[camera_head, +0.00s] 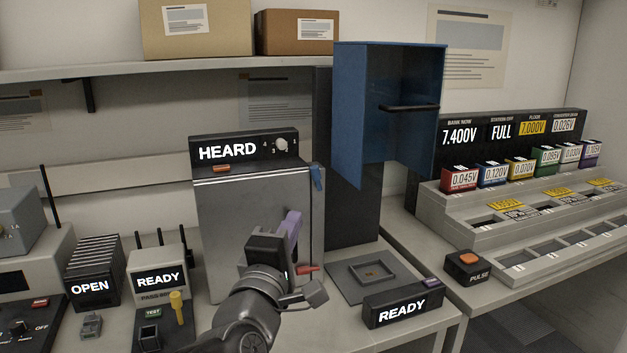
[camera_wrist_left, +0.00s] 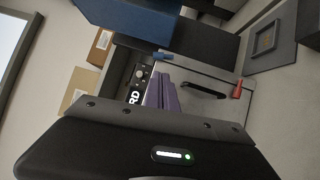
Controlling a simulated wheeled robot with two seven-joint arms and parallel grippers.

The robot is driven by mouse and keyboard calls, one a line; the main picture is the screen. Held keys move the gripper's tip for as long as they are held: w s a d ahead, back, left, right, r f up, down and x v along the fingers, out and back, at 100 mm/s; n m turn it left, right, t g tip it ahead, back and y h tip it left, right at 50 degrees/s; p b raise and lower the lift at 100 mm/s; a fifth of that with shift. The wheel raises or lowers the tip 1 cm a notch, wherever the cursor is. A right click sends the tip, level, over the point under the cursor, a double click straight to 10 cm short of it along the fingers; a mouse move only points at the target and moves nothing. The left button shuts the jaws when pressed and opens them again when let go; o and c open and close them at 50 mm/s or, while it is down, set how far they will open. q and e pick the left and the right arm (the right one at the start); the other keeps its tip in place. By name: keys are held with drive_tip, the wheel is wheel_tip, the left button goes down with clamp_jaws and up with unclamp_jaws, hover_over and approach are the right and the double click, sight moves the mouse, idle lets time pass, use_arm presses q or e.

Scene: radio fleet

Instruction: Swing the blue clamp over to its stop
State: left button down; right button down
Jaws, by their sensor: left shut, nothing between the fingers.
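The blue clamp (camera_head: 317,178) is a small lever at the upper right edge of the grey cabinet (camera_head: 225,220) under the HEARD panel. It points downward in the head view and also shows in the left wrist view (camera_wrist_left: 160,56). A red clamp (camera_head: 307,269) sits lower on the same edge, sticking out to the right; it shows in the left wrist view (camera_wrist_left: 237,90) too. My left gripper (camera_head: 294,218), with purple fingers, is shut and empty in front of the cabinet, below and left of the blue clamp, apart from it. My right gripper is out of view.
A big blue hood (camera_head: 365,110) hangs on a dark column right of the cabinet, above a grey plate (camera_head: 345,283). A READY box (camera_head: 403,303) stands at the front edge. A black handle (camera_wrist_left: 203,90) is on the cabinet front.

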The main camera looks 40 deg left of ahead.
use_arm(q)
drive_tip(key=shift+d+r+n, duration=0.1)
drive_tip(key=shift+r+n, duration=0.05)
drive_tip(key=shift+n, duration=0.85)
drive_tip(key=shift+r, duration=0.1)
drive_tip(key=p, duration=1.5)
approach(315, 175)
drive_tip(key=p+x, duration=0.2)
drive_tip(key=x, duration=0.5)
